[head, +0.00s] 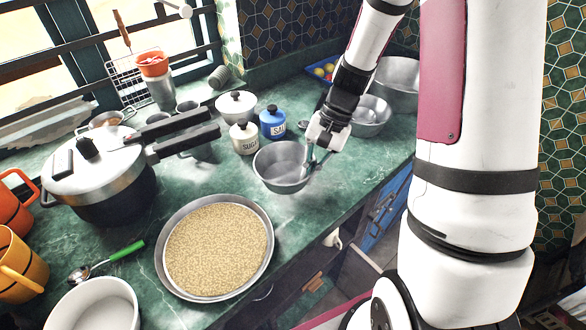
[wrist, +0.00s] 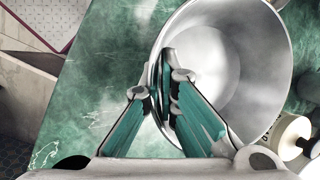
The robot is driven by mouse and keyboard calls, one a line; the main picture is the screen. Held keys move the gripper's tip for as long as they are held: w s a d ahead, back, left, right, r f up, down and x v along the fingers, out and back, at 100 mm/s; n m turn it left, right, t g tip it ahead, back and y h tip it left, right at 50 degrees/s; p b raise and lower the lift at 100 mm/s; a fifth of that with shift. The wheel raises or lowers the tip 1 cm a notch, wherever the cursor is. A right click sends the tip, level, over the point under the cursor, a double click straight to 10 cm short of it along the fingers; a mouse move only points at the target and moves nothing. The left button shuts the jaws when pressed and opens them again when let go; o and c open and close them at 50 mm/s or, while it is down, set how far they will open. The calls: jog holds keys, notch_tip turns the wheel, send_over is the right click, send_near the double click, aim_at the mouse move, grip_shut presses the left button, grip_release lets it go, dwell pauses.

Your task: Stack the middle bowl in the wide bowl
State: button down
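Three plain metal bowls stand in a row along the counter. The nearest bowl (head: 270,172) is upright and fills much of the wrist view (wrist: 255,60). A second bowl (head: 372,128) stands behind it, and a larger-looking one (head: 400,95) stands at the far end, partly hidden by my arm. I cannot tell for sure which is the middle bowl and which the wide one. My gripper (head: 313,158) is at the right rim of the nearest bowl. In the wrist view its fingers (wrist: 160,86) are apart, one inside the bowl and one outside, with the rim between them.
A sugar jar (head: 244,139) and a blue salt jar (head: 273,122) stand close behind the nearest bowl. A wide pan of grain (head: 163,262) lies in front. A pressure cooker (head: 105,200) stands at left. The counter's front edge runs close to the bowls.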

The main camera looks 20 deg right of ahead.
aim_at(295, 169)
jog(key=w, duration=0.1)
jog(key=w+a, duration=0.1)
jog(key=w, duration=0.3)
jog(key=shift+w+a+f, duration=0.1)
jog(key=shift+a+f, duration=0.1)
jog(key=shift+f, duration=1.85)
jog(key=c, duration=1.8)
grip_release()
jog(key=shift+f, duration=0.1)
